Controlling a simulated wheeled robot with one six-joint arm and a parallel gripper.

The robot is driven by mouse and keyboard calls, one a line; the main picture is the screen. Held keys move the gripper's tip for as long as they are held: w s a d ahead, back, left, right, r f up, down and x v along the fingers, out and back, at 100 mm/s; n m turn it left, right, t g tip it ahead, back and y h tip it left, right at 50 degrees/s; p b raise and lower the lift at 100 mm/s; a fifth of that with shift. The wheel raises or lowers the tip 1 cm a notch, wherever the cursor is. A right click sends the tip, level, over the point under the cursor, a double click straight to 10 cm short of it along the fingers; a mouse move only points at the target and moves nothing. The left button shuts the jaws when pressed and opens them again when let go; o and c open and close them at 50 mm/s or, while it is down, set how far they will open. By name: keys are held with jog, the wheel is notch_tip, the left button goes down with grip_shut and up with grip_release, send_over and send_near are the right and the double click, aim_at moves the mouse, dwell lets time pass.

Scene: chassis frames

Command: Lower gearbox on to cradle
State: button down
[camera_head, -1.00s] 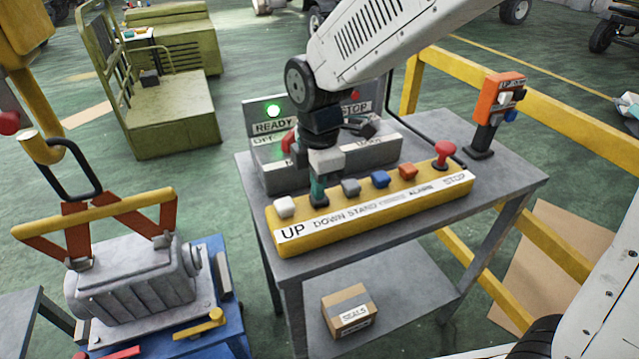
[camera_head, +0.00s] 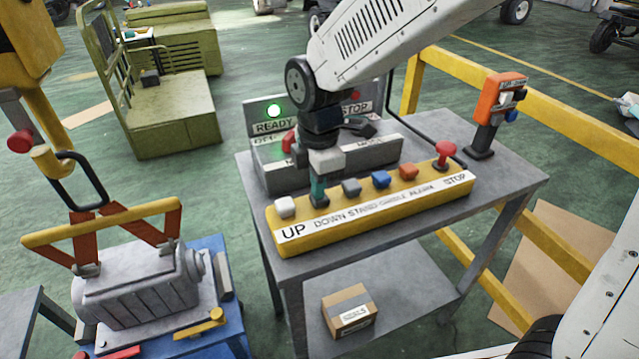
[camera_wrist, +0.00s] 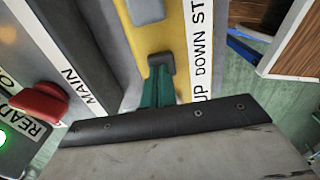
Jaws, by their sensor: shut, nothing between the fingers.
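The grey ribbed gearbox (camera_head: 140,288) hangs by orange slings from a yellow lifting bar (camera_head: 110,222), on a crane hook (camera_head: 58,165). It sits low over the blue cradle stand (camera_head: 228,285), at lower left in the head view. I cannot tell whether it touches the cradle. My gripper (camera_head: 319,200) is shut and empty, pointing down at the yellow button panel (camera_head: 290,240) by the DOWN label, right of the white UP button (camera_head: 285,206).
A red STOP knob (camera_head: 445,149) and an orange pendant (camera_head: 499,95) are to the right on the grey table (camera_head: 400,220). Yellow rails (camera_head: 560,120) run behind.

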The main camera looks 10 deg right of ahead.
jog(key=shift+s+d+f, duration=0.15)
jog(key=shift+s+f, duration=0.2)
jog(key=shift+f, duration=0.3)
notch_tip(320, 180, up, 15)
jog(key=shift+w+r, duration=0.15)
jog(key=shift+w, duration=0.2)
dwell(0.4)
jog(key=s+d+f+m, duration=0.2)
jog(key=s+d+m, duration=0.8)
jog(key=s+d+f+m+t, duration=0.1)
jog(key=s+d+m, duration=0.9)
jog(key=m, duration=0.1)
jog(key=shift+d+f, duration=0.35)
jog(key=shift+d, duration=0.05)
dwell(1.4)
